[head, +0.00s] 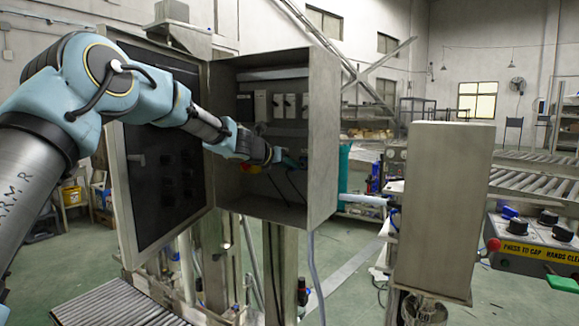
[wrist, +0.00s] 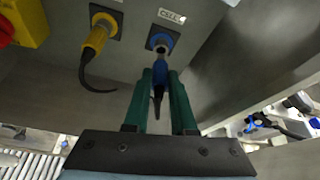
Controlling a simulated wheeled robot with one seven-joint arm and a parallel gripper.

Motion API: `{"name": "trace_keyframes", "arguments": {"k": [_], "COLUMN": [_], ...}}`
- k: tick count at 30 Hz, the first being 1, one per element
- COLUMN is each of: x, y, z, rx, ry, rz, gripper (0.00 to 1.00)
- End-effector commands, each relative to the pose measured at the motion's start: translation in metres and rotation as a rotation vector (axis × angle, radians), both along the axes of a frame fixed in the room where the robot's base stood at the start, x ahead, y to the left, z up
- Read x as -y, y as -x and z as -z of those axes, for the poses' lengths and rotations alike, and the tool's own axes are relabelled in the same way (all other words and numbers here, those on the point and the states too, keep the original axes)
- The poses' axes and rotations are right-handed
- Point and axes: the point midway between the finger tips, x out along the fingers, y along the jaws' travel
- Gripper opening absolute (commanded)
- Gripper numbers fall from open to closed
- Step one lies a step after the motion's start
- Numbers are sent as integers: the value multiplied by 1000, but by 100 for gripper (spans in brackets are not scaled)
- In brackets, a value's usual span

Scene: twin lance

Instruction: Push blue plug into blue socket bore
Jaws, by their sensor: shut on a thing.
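The blue plug (wrist: 160,72) is between the two green fingers of my gripper (wrist: 161,80) in the wrist view, with its dark cable tail hanging back between them. The fingers are shut on it. The blue socket (wrist: 163,37) is on the grey panel straight ahead of the plug. The plug's paler front end is at the socket's mouth, and the plug's body stands out from it. I cannot tell how deep the tip sits. In the head view my gripper (head: 277,155) reaches inside the open cabinet; the plug and socket are too small to make out there.
A yellow plug (wrist: 97,38) with a dark cable sits in a socket left of the blue one. A yellow box with a red knob (wrist: 22,22) is farther left. The cabinet's side wall (head: 323,135) stands close on the right, and its open door (head: 160,180) is on the left.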

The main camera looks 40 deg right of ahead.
Motion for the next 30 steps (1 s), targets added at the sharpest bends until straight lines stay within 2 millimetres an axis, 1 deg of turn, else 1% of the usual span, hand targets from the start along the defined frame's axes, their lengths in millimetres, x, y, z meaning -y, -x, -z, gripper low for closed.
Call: {"name": "trace_keyframes", "arguments": {"k": [30], "x": [14], "y": [-4], "z": [-2], "rx": [0], "ry": [0], "rz": [1], "gripper": [0]}}
